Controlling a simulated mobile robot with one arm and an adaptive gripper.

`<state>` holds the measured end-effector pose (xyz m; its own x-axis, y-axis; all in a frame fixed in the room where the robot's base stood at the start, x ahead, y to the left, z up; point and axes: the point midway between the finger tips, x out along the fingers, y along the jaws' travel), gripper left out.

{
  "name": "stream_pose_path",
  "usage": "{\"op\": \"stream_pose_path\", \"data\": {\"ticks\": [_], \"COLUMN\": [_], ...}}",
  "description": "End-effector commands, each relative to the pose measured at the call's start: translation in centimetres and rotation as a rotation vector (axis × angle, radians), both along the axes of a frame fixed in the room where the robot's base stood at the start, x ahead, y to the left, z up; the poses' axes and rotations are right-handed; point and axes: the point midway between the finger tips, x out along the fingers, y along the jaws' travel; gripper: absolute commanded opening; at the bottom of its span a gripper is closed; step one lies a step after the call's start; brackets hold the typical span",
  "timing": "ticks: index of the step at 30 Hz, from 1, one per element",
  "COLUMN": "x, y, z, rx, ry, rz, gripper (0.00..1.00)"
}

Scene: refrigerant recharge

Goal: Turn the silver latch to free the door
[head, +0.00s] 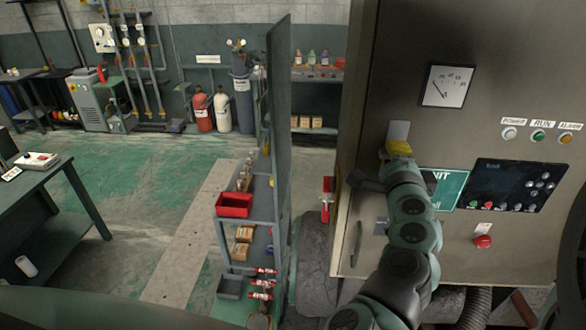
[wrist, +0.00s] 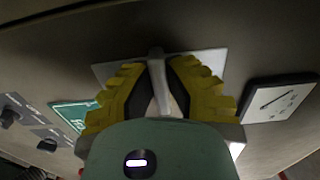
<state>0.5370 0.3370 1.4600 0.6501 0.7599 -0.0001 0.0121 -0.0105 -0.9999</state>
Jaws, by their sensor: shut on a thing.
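The silver latch (wrist: 157,72) is a slim metal lever on a pale square plate (wrist: 205,58) in the wrist view. My gripper (wrist: 158,82), with yellow ridged finger pads, is shut on the lever, one finger on each side. In the head view my gripper (head: 398,149) is against the upper left of the cabinet door (head: 390,85), just below the visible top of the pale latch plate (head: 399,131). The lever itself is hidden there by my gripper. The door sits flush in the grey-brown cabinet front; no gap shows.
The door carries a gauge (head: 447,86), a green sign (head: 450,188), a dark control panel (head: 515,185), a red button (head: 483,242) and a long handle (head: 357,245). A shelf cart (head: 250,228) with a red bin (head: 234,205) stands left of the cabinet. Green floor is open farther left.

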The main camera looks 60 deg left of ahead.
Motion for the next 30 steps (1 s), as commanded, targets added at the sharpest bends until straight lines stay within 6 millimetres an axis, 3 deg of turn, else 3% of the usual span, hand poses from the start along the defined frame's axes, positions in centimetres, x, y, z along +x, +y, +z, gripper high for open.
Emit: {"op": "stream_pose_path", "data": {"ticks": [3, 4, 12, 23, 30], "x": [-0.1, -0.1, -0.1, -0.4, -2.4], "y": [0.1, 0.1, 0.1, -0.3, -2.5], "z": [-0.1, -0.1, -0.1, 0.0, -0.1], "rx": [-0.004, -0.004, -0.001, 0.001, -0.002], "ry": [0.000, 0.000, 0.001, 0.002, 0.002], "rz": [0.002, 0.002, 0.002, 0.002, 0.003], "gripper": [0.00, 0.15, 0.42, 0.42, 0.42]}}
